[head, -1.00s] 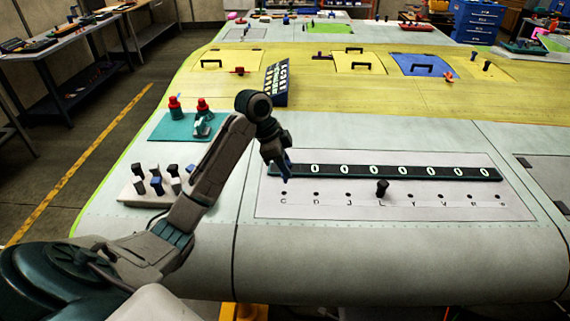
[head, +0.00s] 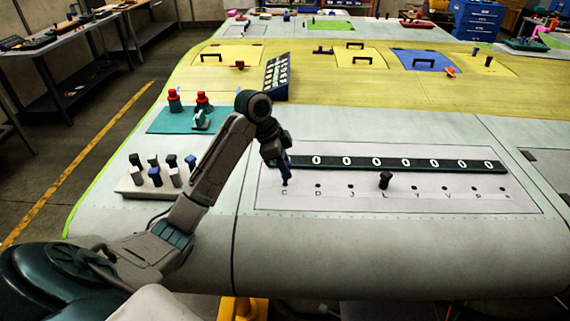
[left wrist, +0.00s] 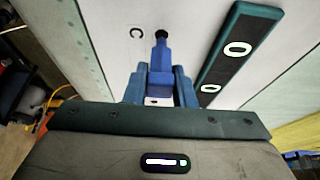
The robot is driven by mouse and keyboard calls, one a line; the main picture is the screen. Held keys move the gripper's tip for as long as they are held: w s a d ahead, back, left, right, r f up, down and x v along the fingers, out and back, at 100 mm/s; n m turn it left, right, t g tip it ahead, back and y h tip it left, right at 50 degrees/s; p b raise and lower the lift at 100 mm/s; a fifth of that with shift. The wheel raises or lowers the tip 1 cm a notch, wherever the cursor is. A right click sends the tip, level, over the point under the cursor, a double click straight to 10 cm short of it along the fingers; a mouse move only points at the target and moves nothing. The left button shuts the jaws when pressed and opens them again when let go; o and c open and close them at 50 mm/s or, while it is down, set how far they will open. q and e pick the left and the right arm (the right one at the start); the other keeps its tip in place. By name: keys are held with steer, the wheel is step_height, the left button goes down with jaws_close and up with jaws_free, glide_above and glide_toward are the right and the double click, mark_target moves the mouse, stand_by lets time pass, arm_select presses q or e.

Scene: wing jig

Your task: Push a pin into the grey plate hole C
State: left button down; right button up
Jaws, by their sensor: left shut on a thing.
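The pale grey plate (head: 340,203) lies on the wing near its front edge, with a row of lettered holes. Hole C is at its left end. My left gripper (head: 284,166) is over that end, shut on a blue pin (head: 285,181) that points down. In the left wrist view, the blue pin (left wrist: 161,60) sits between the fingers, its dark tip beside the letter C. The tip covers hole C; I cannot tell how far it is in. A dark pin (head: 385,180) stands upright at hole L. My right gripper is out of view.
A dark strip with white ovals (head: 400,165) runs along the plate's back, close to my left gripper. A pale rack (head: 130,188) with several black, white and blue-grey pins stands at left. A teal mat (head: 165,125) holds red-topped parts. The plate's right side is clear.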

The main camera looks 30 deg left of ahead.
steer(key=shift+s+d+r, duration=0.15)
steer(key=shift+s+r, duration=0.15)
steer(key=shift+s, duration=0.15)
arm_select(q)
steer(key=shift+f, duration=0.1)
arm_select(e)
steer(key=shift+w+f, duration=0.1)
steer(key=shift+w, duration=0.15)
arm_select(q)
steer(key=shift+f, duration=0.15)
steer(key=shift+f, duration=0.5)
steer(key=shift+f+b, duration=0.4)
steer(key=shift+f, duration=0.3)
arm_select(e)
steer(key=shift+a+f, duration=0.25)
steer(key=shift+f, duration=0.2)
